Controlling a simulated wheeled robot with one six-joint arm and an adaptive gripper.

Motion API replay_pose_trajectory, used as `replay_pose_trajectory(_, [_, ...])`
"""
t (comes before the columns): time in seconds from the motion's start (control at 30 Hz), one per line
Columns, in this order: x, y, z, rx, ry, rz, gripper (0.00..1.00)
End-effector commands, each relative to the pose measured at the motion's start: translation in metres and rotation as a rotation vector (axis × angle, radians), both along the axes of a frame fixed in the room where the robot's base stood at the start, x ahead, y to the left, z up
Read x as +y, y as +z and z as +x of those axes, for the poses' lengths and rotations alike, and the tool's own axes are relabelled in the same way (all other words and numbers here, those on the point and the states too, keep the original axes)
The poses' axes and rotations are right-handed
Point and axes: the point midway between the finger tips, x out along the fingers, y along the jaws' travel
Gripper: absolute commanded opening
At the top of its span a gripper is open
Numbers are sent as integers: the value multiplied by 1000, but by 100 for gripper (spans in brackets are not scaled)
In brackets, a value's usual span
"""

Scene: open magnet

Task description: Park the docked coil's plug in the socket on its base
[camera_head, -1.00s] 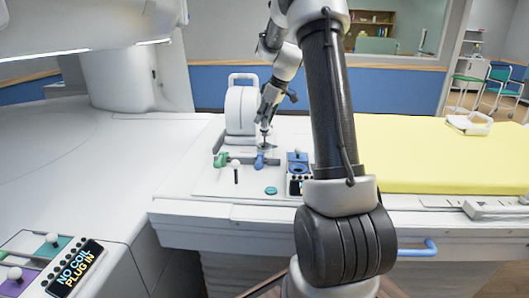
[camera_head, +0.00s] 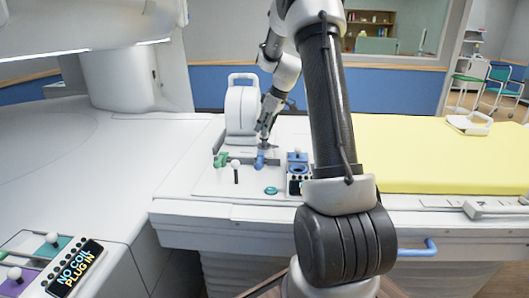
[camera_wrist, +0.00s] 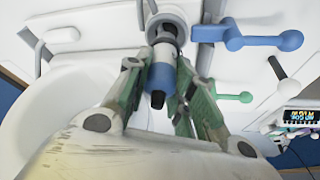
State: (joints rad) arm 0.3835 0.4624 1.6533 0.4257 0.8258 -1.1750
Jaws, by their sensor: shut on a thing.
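The docked coil (camera_head: 241,108) is a white rounded body with a loop handle, upright on its pale base (camera_head: 212,183). It fills the left of the wrist view (camera_wrist: 62,95). My gripper (camera_head: 264,136) is low over the base, just in front of the coil. In the wrist view, my gripper's green-lined fingers (camera_wrist: 157,92) are shut on the plug (camera_wrist: 163,58), a blue and white cylinder with a black end. The plug's far end lines up with a grey round socket (camera_wrist: 168,28). I cannot tell how deep it sits.
A blue lever (camera_wrist: 248,38) and a green lever (camera_wrist: 228,96) lie close beside the socket. A white-knobbed stick (camera_head: 236,168), a teal disc (camera_head: 271,190) and a blue fitting (camera_head: 297,160) stand nearby. A yellow mattress (camera_head: 440,150) lies at right.

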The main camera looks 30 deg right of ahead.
Motion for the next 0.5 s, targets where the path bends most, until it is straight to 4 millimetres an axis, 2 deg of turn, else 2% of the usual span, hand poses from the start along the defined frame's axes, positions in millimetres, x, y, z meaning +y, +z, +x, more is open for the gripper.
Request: replay_pose_trajectory(0.5, [0,-10,0,0,0,-1,0])
